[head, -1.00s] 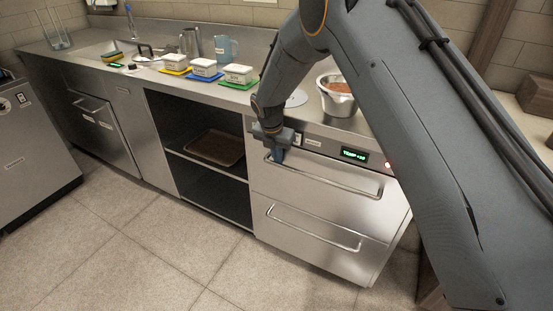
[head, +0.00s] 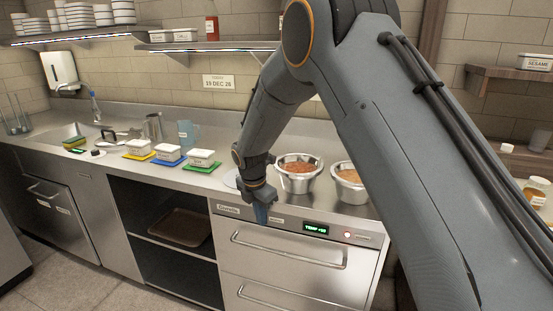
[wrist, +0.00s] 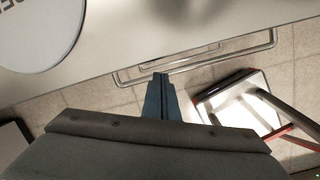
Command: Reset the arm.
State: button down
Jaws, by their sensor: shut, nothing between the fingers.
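My arm comes in from the right in the head view, bent down over the front of the counter. My gripper (head: 261,216) is shut and empty, just in front of the counter edge and above the upper drawer handle (head: 290,252). In the wrist view its blue fingers (wrist: 160,82) are together and point toward the long drawer handle (wrist: 205,62), apart from it as far as I can tell. Both drawers of the steel unit look shut.
Two steel wells, one with red sauce (head: 299,181) and one with orange (head: 350,186), stand behind my gripper. White tubs on yellow (head: 139,156), blue and green mats are to the left. A red-framed stool (wrist: 240,105) stands on the floor.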

jog(key=s+d+r+m+g, duration=0.1)
jog(key=s+d+r+m, duration=0.2)
jog(key=s+d+m, duration=0.6)
jog(key=s+d+r+m, duration=0.4)
jog(key=s+d+m, duration=0.15)
jog(key=d, duration=0.55)
jog(key=s+d+m, duration=0.4)
jog(key=s+m, duration=0.2)
jog(key=s, duration=0.1)
jog(key=s+d+m, duration=0.4)
jog(key=s+m, duration=0.3)
jog(key=s, duration=0.1)
jog(key=shift+d+r+g+y, duration=0.2)
jog(key=shift+d+g+y, duration=0.1)
jog(key=shift+d+y, duration=0.1)
jog(key=shift+a, duration=0.1)
